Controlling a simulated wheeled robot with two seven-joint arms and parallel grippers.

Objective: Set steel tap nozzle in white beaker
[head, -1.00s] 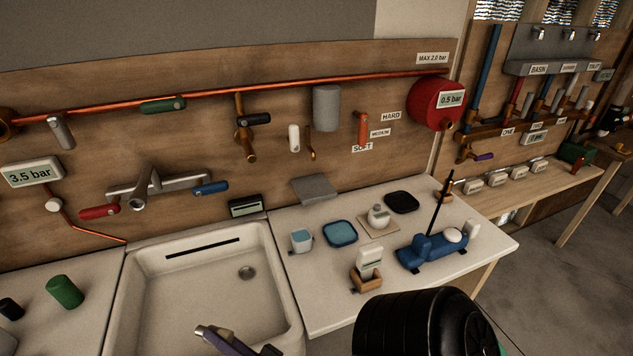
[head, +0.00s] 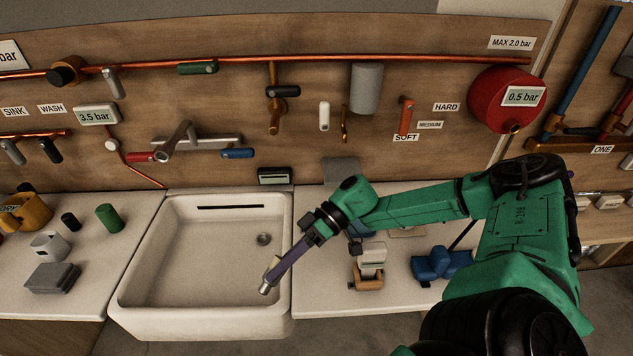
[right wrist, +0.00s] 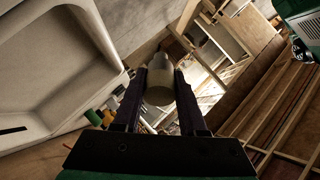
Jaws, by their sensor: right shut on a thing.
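My right gripper (head: 274,273) reaches over the front right of the sink, its purple fingers pointing down and left. It is shut on the steel tap nozzle (head: 266,289), a short pale metal cylinder at the fingertips. The right wrist view shows the nozzle (right wrist: 160,88) held between both dark fingers. A white cup-like vessel (head: 48,246), which looks like the white beaker, stands on the left counter; the nozzle is well to its right. My left gripper is not in view.
The sink (head: 190,315) lies between the counters. The lever tap (head: 178,140) is on the wall behind the sink.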

